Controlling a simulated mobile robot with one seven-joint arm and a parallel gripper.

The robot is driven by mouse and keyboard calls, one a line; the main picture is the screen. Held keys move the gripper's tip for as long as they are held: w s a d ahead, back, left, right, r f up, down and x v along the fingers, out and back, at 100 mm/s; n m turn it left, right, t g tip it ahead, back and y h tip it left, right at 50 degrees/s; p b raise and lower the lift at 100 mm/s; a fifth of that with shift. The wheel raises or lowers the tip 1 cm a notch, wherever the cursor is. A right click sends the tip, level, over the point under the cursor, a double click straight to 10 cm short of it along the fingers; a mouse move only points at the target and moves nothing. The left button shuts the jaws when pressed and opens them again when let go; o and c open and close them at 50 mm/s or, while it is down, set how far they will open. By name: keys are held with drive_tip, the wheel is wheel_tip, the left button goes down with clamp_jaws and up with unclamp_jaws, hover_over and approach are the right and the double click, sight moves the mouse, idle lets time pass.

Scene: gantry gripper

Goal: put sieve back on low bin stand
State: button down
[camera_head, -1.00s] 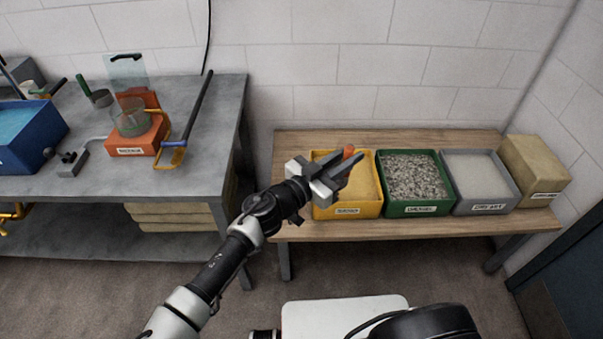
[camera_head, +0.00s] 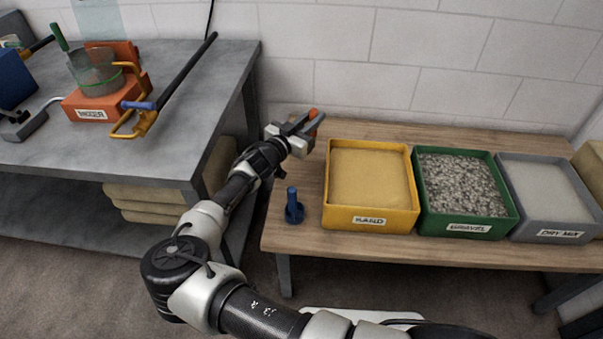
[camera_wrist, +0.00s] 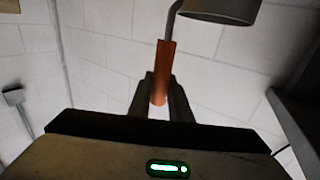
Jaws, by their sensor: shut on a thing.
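My gripper (camera_head: 303,127) is shut on the orange handle of the sieve (camera_head: 312,118). In the wrist view, the sieve's handle (camera_wrist: 162,75) stands between the two fingers. A thin bent rod joins it to a round grey metal head at the top, cut off by the picture edge. In the head view the sieve's head cannot be made out. The gripper is over the back left part of the low bin stand (camera_head: 300,236), left of the yellow sand bin. The stand is a wooden bench. I cannot tell how high the sieve is above it.
The yellow sand bin (camera_head: 370,218), green gravel bin (camera_head: 468,228) and grey dry mix bin (camera_head: 555,236) stand in a row on the bench. A blue upright tool (camera_head: 292,207) stands at its front left. A higher grey workbench (camera_head: 170,145) with an orange device (camera_head: 105,103) is at left.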

drive_tip(key=shift+w+a+f+b, duration=0.1)
drive_tip(key=shift+w+f+b, duration=0.15)
drive_tip(key=shift+f, duration=0.25)
drive_tip(key=shift+w+a+f+b, duration=0.1)
drive_tip(key=shift+f+b, duration=0.2)
drive_tip(key=shift+f, duration=0.15)
wheel_tip(320, 180, down, 10)
drive_tip(key=b, duration=0.2)
drive_tip(key=shift+r+b, duration=0.15)
drive_tip(key=shift+b, duration=0.15)
drive_tip(key=c, duration=1.6)
unclamp_jaws()
drive_tip(key=shift+f, duration=0.2)
drive_tip(key=shift+s+r, duration=0.1)
drive_tip(key=shift+r, duration=0.1)
drive_tip(key=p+v, duration=0.2)
drive_tip(key=v, duration=0.9)
drive_tip(key=shift+s+a+f, duration=0.1)
drive_tip(key=shift+s+a, duration=0.05)
drive_tip(key=shift+s, duration=0.25)
